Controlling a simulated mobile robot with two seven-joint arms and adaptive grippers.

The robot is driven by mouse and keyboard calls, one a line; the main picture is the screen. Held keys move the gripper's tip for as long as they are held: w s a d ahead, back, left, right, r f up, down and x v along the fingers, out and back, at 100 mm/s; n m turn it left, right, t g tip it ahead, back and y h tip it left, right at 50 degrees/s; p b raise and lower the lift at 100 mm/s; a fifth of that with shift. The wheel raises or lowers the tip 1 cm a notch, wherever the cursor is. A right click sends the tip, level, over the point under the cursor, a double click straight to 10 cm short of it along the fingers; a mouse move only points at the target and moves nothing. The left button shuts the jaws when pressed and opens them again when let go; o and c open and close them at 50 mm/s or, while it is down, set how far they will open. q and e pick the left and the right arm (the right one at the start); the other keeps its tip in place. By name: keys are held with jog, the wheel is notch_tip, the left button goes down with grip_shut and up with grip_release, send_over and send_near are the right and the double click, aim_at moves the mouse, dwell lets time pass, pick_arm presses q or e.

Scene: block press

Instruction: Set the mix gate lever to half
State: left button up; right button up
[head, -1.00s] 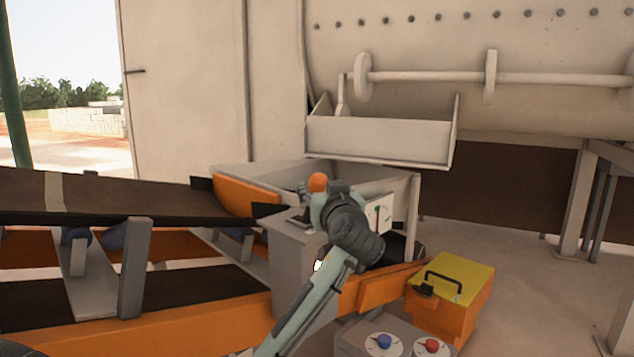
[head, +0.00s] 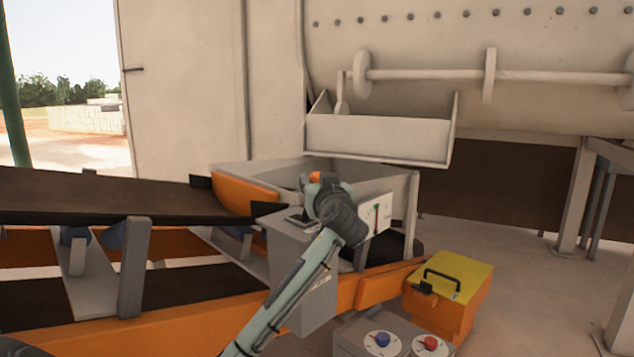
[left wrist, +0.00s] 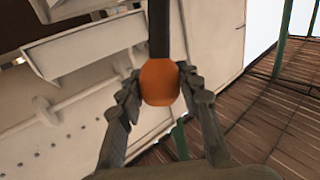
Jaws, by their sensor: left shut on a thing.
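The mix gate lever shows in the left wrist view as a dark rod (left wrist: 159,32) with an orange knob (left wrist: 160,82) on its end. My left gripper (left wrist: 160,88) is shut on the knob, one finger on each side. In the head view a little of the orange knob (head: 315,176) shows beside my left gripper (head: 308,183), at the near side of the grey hopper (head: 400,185). My wrist hides the rod there. A white scale plate (head: 368,220) with a green mark and a red mark is partly visible right of my wrist. My right gripper is out of view.
A conveyor belt (head: 100,192) runs in from the left. A yellow-topped orange box (head: 462,275) and a grey panel with blue (head: 382,339) and red (head: 430,343) knobs stand at the lower right. A pale chute (head: 378,138) hangs above the hopper.

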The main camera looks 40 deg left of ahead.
pick_arm(q)
grip_shut()
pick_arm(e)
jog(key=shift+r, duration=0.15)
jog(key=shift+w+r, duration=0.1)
